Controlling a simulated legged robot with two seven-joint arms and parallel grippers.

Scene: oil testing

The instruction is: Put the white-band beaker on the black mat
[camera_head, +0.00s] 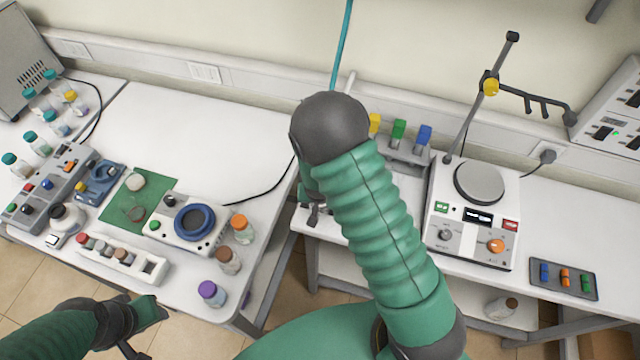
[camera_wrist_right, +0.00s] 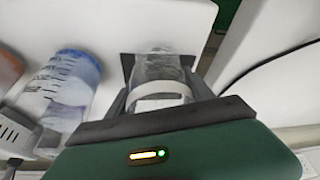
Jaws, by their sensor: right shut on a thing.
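The white-band beaker (camera_wrist_right: 158,90) is a clear glass vessel with a white band around it. In the right wrist view my right gripper (camera_wrist_right: 158,62) is shut on it, with a dark finger on each side. In the head view my right arm crosses the middle and hides the beaker and most of that gripper. I cannot make out a black mat in either view. My left gripper (camera_head: 148,318) is low at the left, in front of the left table, with no object visible in it; its finger opening is unclear.
The left table (camera_head: 200,105) holds a green mat (camera_head: 160,185), a device with a blue ring (camera_head: 194,222) and several capped bottles. The right table carries a hotplate (camera_head: 470,225) with a stand and a dark tray (camera_head: 590,292). A blue-marked vessel (camera_wrist_right: 60,85) is beside the right gripper.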

